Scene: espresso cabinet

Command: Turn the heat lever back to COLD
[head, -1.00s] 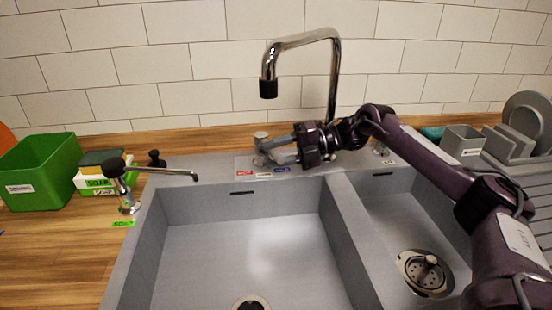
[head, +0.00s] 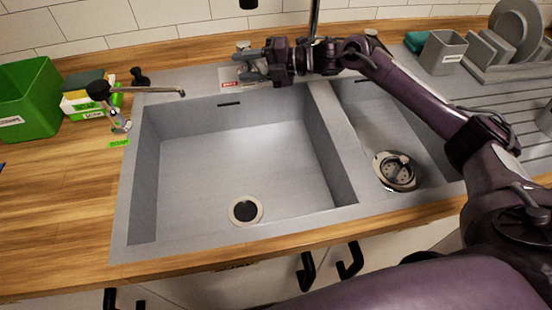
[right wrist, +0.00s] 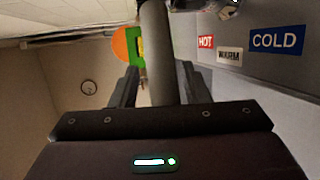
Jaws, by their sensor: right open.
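The HOT label (right wrist: 206,42), WARM label (right wrist: 229,57) and COLD label (right wrist: 276,40) lie to the right of the bar. In the head view the gripper covers the COLD label. My left gripper is out of view.
The large sink basin (head: 235,150) is empty. A smaller basin with a strainer (head: 394,170) is at right. A soap dispenser (head: 112,100) and green bin (head: 28,100) stand left. A dish rack (head: 505,62) stands right.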

